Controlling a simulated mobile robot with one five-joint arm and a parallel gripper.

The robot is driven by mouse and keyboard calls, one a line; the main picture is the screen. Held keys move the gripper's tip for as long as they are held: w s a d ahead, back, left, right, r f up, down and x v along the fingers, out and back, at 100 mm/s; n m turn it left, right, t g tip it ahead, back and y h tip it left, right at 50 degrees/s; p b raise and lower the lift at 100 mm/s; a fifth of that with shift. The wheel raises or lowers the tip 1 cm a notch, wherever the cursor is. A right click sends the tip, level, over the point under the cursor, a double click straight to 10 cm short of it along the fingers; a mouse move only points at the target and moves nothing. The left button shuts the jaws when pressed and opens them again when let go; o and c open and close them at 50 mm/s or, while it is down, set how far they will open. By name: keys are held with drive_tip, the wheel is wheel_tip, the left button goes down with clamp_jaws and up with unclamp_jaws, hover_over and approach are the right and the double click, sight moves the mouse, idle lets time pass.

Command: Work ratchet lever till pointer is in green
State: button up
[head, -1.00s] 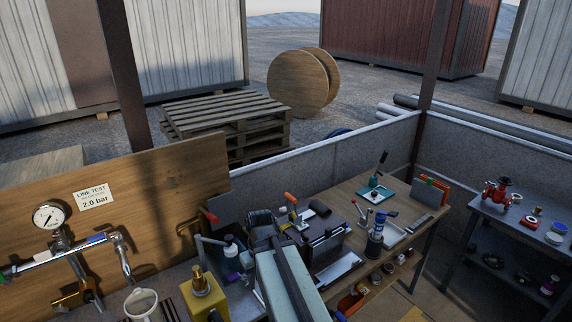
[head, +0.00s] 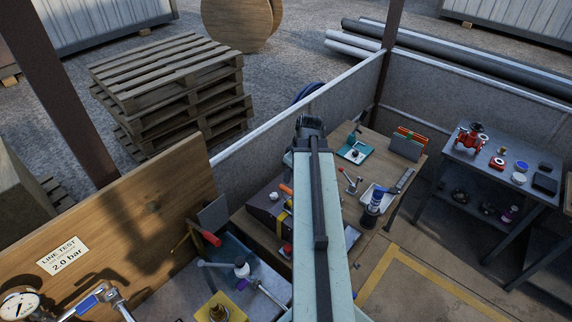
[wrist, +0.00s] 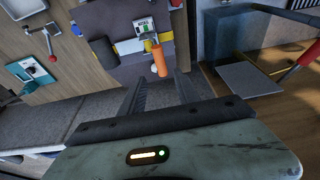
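An orange-handled lever (wrist: 159,60) rises from a small white block with a green patch (wrist: 145,27) on a dark grey box (wrist: 112,18); this looks like the ratchet lever. In the head view the orange handle (head: 286,189) shows just left of my arm, which hides part of the box (head: 266,207). My gripper (wrist: 160,84) is open and empty in the wrist view, its two dark fingers apart. The orange handle appears beyond the fingertips, between them in the picture; I cannot tell the gap. The pointer is too small to make out.
A red-handled part (head: 210,238) stands left of the box. A pressure gauge (head: 19,305) is at the lower left. A blue-black bottle-like item (head: 373,203) stands right of my arm.

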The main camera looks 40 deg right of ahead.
sight(287, 188)
drive_tip(key=b+x, duration=0.9)
drive_tip(key=shift+f, duration=0.15)
clamp_jaws()
